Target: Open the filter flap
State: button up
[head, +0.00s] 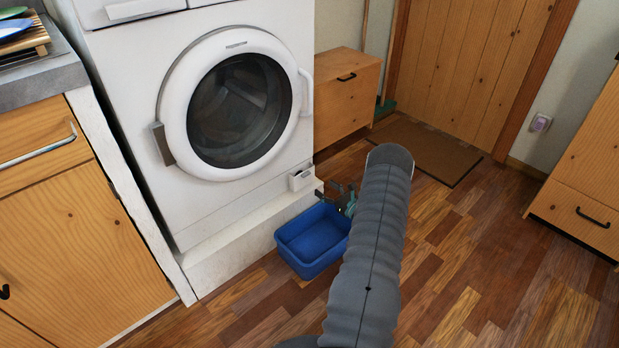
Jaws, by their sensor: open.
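The white washing machine (140,100) stands on a white plinth, with its round door shut. The filter flap (301,179) is a small pale panel low at the machine's front right corner, with a darker strip along its top. It looks closed, but it is too small to be sure. My gripper (332,190) is open, just right of the flap and partly hidden behind my grey arm. A small gap shows between the fingers and the flap; I see no contact.
A blue tub (313,240) sits on the floor against the plinth, below my gripper. A wooden cabinet (344,95) stands behind, right of the machine. A brown doormat (425,148) lies before the wooden door. The floor at right is clear.

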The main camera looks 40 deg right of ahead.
aim_at(307, 175)
jog(key=w, duration=0.9)
jog(key=shift+w+a, duration=0.2)
jog(key=shift+a, duration=0.2)
grip_shut()
